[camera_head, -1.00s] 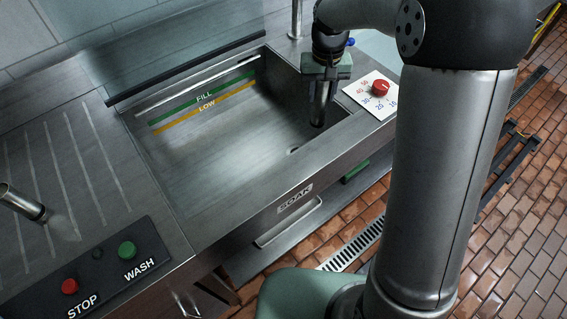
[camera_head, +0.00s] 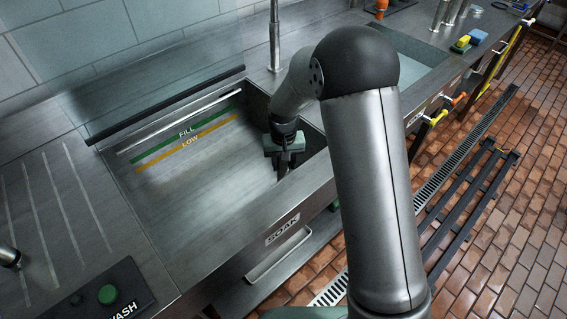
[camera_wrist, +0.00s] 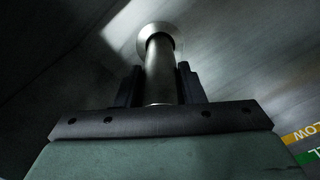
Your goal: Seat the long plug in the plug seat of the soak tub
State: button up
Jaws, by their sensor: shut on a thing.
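The long plug (camera_wrist: 159,75) is a grey metal tube, held between the two dark fingers of my gripper (camera_wrist: 160,85). In the wrist view its far end meets a pale round ring on the tub floor, the plug seat (camera_wrist: 174,29). The end looks inside the ring, with a dark gap at one side; I cannot tell how deep. In the head view my gripper (camera_head: 285,160) is down inside the right end of the soak tub (camera_head: 300,195). The seat is hidden there, and the plug is mostly hidden by my gripper and the tub rim.
The steel tub has green FILL and yellow LOW lines (camera_head: 190,140) on its back wall. Its front rim and right wall stand close to my gripper. A tall tap pipe (camera_head: 275,40) rises behind. The tub's left part is empty.

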jog(key=shift+f, duration=0.35)
jog(key=shift+f, duration=0.25)
jog(key=o, duration=1.1)
jog(key=shift+r, duration=0.1)
jog(key=shift+c, duration=0.2)
notch_tip(320, 180, up, 12)
jog(key=shift+r+b, duration=0.25)
jog(key=shift+b, duration=0.1)
